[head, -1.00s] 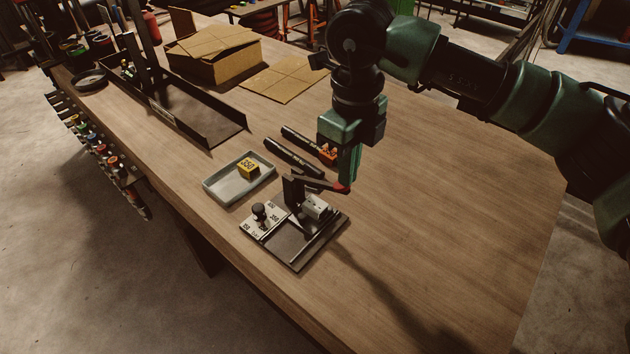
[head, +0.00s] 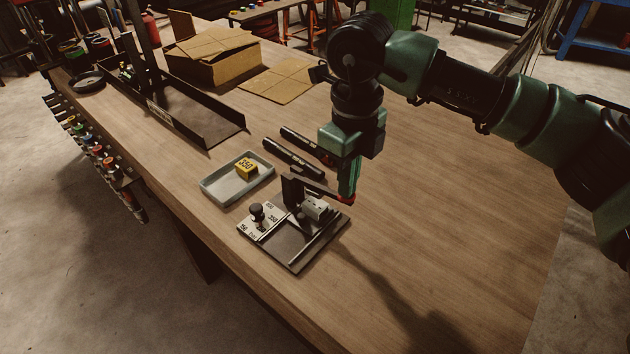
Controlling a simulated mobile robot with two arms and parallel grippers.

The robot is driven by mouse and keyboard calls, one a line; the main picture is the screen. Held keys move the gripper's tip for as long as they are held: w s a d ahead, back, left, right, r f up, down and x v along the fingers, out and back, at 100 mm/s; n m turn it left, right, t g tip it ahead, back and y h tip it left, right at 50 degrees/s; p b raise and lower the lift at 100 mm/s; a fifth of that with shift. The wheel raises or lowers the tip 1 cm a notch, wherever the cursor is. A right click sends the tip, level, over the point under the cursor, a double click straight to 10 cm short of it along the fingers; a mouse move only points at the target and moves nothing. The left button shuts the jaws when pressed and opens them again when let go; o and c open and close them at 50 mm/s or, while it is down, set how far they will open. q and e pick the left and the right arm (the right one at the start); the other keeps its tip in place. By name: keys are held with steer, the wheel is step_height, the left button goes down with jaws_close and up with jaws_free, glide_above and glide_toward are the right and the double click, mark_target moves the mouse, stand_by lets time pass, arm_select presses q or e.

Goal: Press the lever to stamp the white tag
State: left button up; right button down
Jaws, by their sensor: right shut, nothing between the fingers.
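The stamping press (head: 293,240) stands on a dark base plate near the front edge of the bench. Its dark lever (head: 318,188) runs to the right and ends in a red tip. My right gripper (head: 347,195) is shut and empty, pointing down, with its fingertips at the lever's red end, seemingly touching it. A small pale block (head: 315,208) sits under the lever; I cannot tell whether it is the white tag. A pale plate (head: 262,220) with printed numbers and a black knob (head: 257,211) is on the press's left side. My left gripper is out of view.
A grey tray (head: 215,190) with a yellow block marked 350 (head: 246,168) lies left of the press. Two dark bar-shaped tools (head: 292,158) lie behind it. A black open tray (head: 180,108) and cardboard box (head: 213,65) are farther back. The bench's right side is clear.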

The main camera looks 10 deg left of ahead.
steer(key=shift+f+b, duration=0.75)
steer(key=shift+f, duration=0.3)
steer(key=shift+r, duration=0.2)
step_height(320, 180, up, 13)
steer(key=p, duration=0.7)
stand_by(0.6)
